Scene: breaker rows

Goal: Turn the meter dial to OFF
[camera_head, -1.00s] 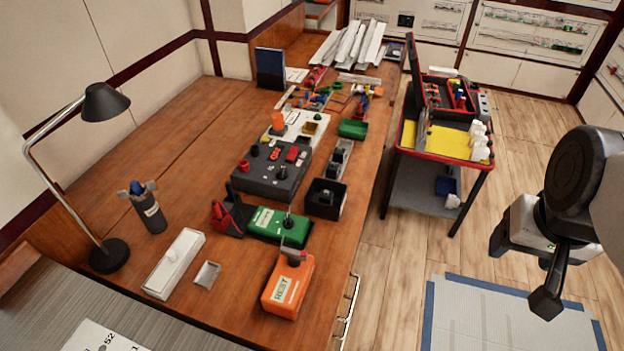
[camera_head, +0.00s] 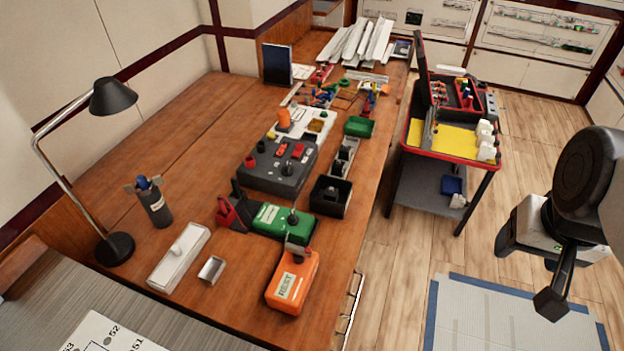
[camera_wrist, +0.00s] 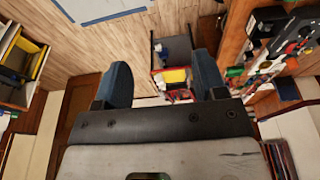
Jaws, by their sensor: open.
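No dial marked OFF can be read, and I cannot tell for sure which device is the meter. An orange box (camera_head: 291,284) with a pale label and a grey part at its far end lies near the desk's front edge. A green box (camera_head: 282,222) with a pale label and a dark upright knob or lever lies just beyond it. Their dial settings are too small to read. My gripper (camera_wrist: 162,82) shows in the wrist view with its two blue-grey fingers wide apart and nothing between them. In the head view my arm is at the right, over the floor, away from the desk.
A dark control box (camera_head: 277,168) and a black open bin (camera_head: 330,196) stand beyond the green box. A lamp (camera_head: 114,97), a white bar (camera_head: 180,257) and a dark canister (camera_head: 152,203) are at left. A cart (camera_head: 455,150) stands right of the desk. Floor between is clear.

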